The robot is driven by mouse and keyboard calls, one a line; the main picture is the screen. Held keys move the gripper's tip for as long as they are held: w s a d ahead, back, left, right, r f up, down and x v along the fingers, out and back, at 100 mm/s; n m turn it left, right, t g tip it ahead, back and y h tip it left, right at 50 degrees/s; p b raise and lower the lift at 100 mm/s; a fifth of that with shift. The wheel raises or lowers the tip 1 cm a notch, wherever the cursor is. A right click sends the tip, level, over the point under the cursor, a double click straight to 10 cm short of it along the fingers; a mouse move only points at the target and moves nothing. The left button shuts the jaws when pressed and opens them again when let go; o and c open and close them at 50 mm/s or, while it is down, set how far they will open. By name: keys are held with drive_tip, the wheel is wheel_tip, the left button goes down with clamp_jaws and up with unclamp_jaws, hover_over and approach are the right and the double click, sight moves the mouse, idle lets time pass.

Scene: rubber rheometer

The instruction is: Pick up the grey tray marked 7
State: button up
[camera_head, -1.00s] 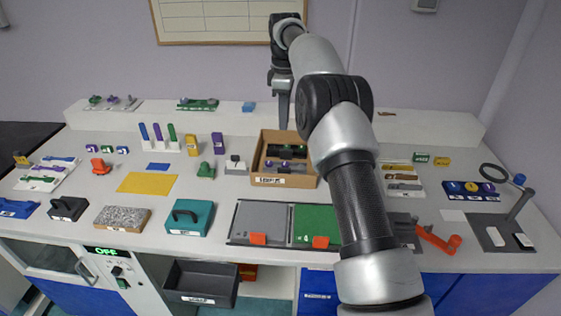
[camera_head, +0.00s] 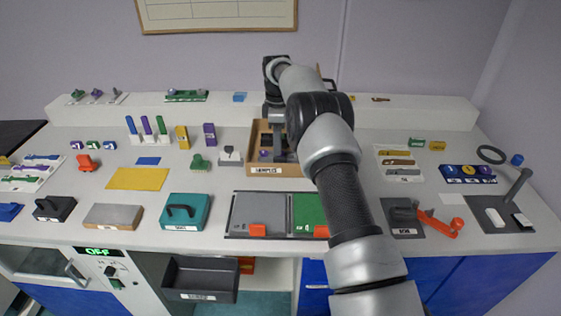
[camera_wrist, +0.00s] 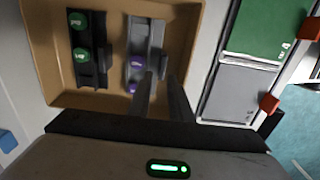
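A grey tray (camera_wrist: 138,45) with two purple discs lies in a brown box (camera_wrist: 50,90) in the wrist view; I cannot read a 7 on it. Beside it lies a darker tray (camera_wrist: 88,55) with two green discs. My gripper (camera_wrist: 162,82) points into the box with its fingers apart and nothing visible clamped between them. One finger overlaps the grey tray's near part and the other shows at its right; contact cannot be told. In the head view my gripper (camera_head: 283,152) is over the labelled box (camera_head: 283,171), and my arm hides part of the box.
A panel with grey and green sections (camera_head: 258,212) and orange tabs lies in front of the box. A teal block with a handle (camera_head: 186,212) stands to its left. A yellow mat (camera_head: 138,179) lies farther left. A raised shelf (camera_head: 215,108) runs behind.

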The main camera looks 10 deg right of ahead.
sight(280, 157)
drive_tip(key=shift+s+d+f, duration=0.1)
drive_tip(key=shift+d+f, duration=0.05)
drive_tip(key=shift+f, duration=0.85)
drive_tip(key=shift+s+d+f, duration=0.1)
drive_tip(key=shift+f, duration=0.85)
drive_tip(key=shift+s+d+f, duration=0.1)
drive_tip(key=shift+d+f, duration=0.05)
drive_tip(key=shift+f, duration=0.85)
clamp_jaws()
